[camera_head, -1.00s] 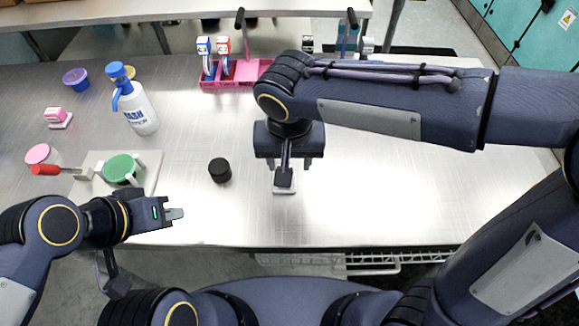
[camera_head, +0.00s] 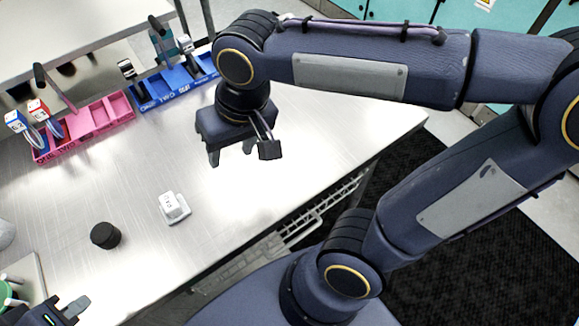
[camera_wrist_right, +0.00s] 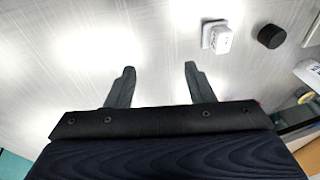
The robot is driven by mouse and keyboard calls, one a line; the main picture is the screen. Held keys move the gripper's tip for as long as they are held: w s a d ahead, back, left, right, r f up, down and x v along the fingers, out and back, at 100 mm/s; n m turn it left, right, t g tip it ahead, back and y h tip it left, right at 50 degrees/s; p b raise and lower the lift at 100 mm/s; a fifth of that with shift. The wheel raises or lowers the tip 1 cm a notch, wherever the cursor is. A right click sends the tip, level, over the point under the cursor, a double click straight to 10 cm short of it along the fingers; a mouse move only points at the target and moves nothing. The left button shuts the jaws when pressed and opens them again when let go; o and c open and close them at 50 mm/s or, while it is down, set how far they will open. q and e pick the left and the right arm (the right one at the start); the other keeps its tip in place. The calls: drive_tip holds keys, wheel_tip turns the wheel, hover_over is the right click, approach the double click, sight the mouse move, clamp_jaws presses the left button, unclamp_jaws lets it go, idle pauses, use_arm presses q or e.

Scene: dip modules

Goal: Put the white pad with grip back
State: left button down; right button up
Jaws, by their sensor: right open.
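The white pad with a grip (camera_head: 174,207) stands upright on the metal table, its block-like top showing dark print. It also shows in the right wrist view (camera_wrist_right: 217,37), up and to the right of the fingers. My right gripper (camera_head: 232,153) is open and empty, right of and beyond the pad, clear of it. Its two spread fingers show in the right wrist view (camera_wrist_right: 159,68) with bare table between them. My left gripper (camera_head: 78,306) is at the lower left, partly cut off; its jaw opening is unclear.
A black cylinder (camera_head: 105,235) stands left of the pad. At the back are a pink tray (camera_head: 108,117) with red and blue labelled items and a blue tray (camera_head: 165,88) holding black and white items. The table between trays and pad is bare.

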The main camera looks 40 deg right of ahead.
drive_tip(key=shift+s+d+f+m+t+y, duration=0.25)
drive_tip(key=shift+s+d+f+t, duration=0.3)
drive_tip(key=shift+s+d+f, duration=0.55)
drive_tip(key=shift+s+d+f+m+t+y, duration=0.2)
drive_tip(key=shift+s+d+f+t, duration=0.4)
drive_tip(key=shift+s+d, duration=0.9)
drive_tip(key=shift+s+d+f+m+t+y, duration=0.2)
drive_tip(key=shift+s+d+f+t, duration=0.35)
drive_tip(key=shift+s+d+f, duration=0.5)
drive_tip(key=shift+s+d+r, duration=0.15)
drive_tip(key=shift+d+r, duration=0.05)
drive_tip(key=shift+d, duration=0.05)
